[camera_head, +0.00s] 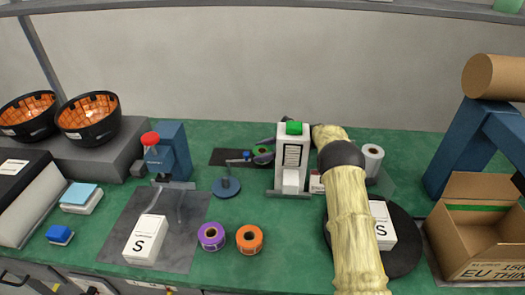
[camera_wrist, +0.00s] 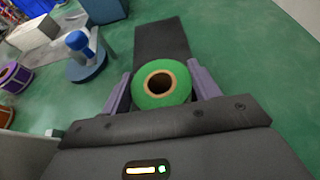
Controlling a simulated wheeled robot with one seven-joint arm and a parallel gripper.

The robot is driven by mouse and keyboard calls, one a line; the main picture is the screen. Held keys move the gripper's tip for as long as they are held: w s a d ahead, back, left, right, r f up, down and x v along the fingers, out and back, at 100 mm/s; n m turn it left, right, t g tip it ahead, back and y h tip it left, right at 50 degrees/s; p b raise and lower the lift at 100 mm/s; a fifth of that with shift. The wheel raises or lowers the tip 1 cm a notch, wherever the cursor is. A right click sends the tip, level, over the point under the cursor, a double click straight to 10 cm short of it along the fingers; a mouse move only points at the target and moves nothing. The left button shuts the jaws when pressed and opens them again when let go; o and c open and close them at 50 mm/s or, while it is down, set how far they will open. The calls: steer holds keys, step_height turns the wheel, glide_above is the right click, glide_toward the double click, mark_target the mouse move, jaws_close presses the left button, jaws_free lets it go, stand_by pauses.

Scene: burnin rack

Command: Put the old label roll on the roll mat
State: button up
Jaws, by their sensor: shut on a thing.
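The green label roll (camera_wrist: 148,98) has a tan core and sits between the two purple-grey fingers of my gripper (camera_wrist: 160,92) in the wrist view. My gripper is shut on it. The dark roll mat (camera_wrist: 161,38) stretches away beyond the roll in the wrist view. In the head view the roll is at the right end of the mat (camera_head: 221,156). I cannot tell whether the roll touches the mat.
The white label printer (camera_head: 292,148) with a green top stands close right of my gripper. A round blue base with a post (camera_head: 226,187) stands in front of the mat. A purple roll (camera_head: 211,237) and an orange roll (camera_head: 249,239) lie nearer. Green table behind the mat is clear.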

steer(key=o, duration=1)
steer(key=v, duration=1.2)
steer(key=shift+b, duration=0.35)
